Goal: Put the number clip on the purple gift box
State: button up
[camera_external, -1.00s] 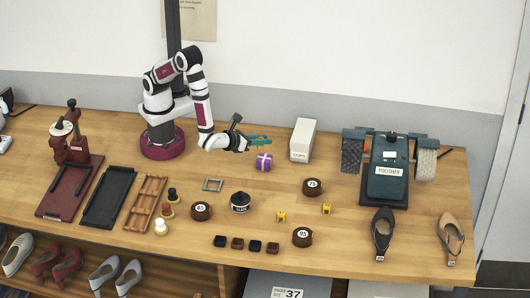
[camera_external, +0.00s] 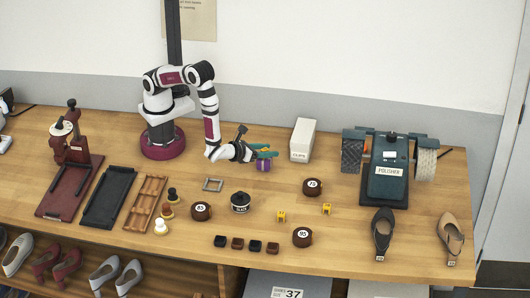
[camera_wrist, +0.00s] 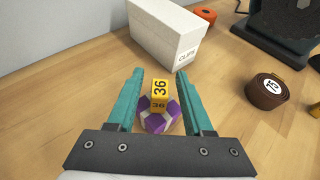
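The purple gift box (camera_external: 263,166) with white ribbon stands on the bench right of my arm. In the wrist view its purple and white top (camera_wrist: 151,125) lies between and below my fingers. A yellow number clip marked 36 (camera_wrist: 160,90) stands upright over the box and appears to rest on it; its underside contact is hard to see. My gripper (camera_wrist: 159,72) has teal fingers spread on either side of the clip, with a visible gap at each side. In the external view my gripper (camera_external: 270,151) is just above the box and hides most of the clip.
A white CLIPS box (camera_external: 302,140) stands close behind, to the right. Two other yellow clips (camera_external: 281,216) lie nearer the front edge. Brown tape rolls (camera_external: 312,187), a black tin (camera_external: 240,202) and a polisher (camera_external: 385,184) stand around.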

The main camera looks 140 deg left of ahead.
jog(key=shift+d+r, duration=0.2)
jog(key=shift+r, duration=0.1)
jog(key=v, duration=1.2)
jog(key=s+d+r+n+g+h, duration=0.1)
jog(key=s+r+n+g+h, duration=0.25)
jog(key=s+r+n, duration=0.5)
jog(key=s+d+r+n+t+h, duration=0.3)
jog(key=s+d+r+n+h, duration=0.1)
jog(key=s+d+h, duration=0.4)
jog(key=shift+s+d, duration=0.65)
jog(key=shift+s, duration=0.25)
